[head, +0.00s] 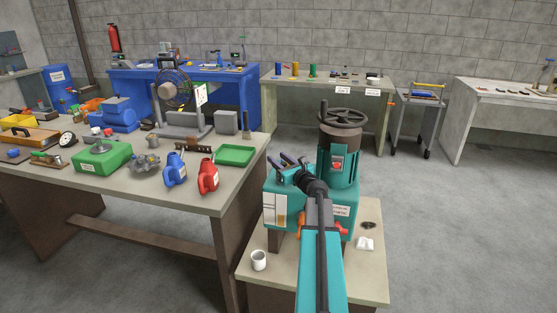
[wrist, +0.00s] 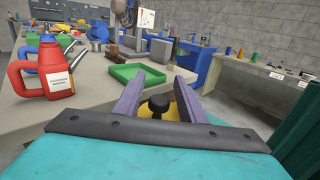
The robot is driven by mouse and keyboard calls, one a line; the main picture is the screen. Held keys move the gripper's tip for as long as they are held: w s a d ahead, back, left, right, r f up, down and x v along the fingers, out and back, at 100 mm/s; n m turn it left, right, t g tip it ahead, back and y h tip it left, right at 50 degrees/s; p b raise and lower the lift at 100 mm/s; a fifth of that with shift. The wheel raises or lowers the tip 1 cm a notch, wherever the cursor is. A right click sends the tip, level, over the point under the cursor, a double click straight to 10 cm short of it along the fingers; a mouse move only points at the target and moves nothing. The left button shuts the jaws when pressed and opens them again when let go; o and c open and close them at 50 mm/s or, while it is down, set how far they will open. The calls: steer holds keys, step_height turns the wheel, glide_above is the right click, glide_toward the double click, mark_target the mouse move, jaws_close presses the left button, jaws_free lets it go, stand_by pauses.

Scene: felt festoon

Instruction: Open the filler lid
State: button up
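The filler lid is a yellow disc (wrist: 176,112) with a black knob (wrist: 158,104) in the wrist view. My gripper (wrist: 158,88) is open there, one purple-grey finger on each side of the knob, with gaps to both. I cannot tell how far the fingertips are above the lid. In the head view my gripper (head: 285,160) is over the left part of the teal machine (head: 279,188), left of its motor (head: 338,166) and black handwheel (head: 341,116). The lid cannot be made out there. My dark wrist and teal arm cover part of the machine.
The machine stands on a small bench (head: 375,280) with a white cup (head: 258,260) and a white cloth-like item (head: 365,243). The long workbench (head: 215,197) at left holds a red jug (head: 208,176), a blue jug (head: 175,169) and a green tray (head: 235,155). Open floor lies right.

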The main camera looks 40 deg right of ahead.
steer(key=shift+w, duration=0.1)
jaws_close()
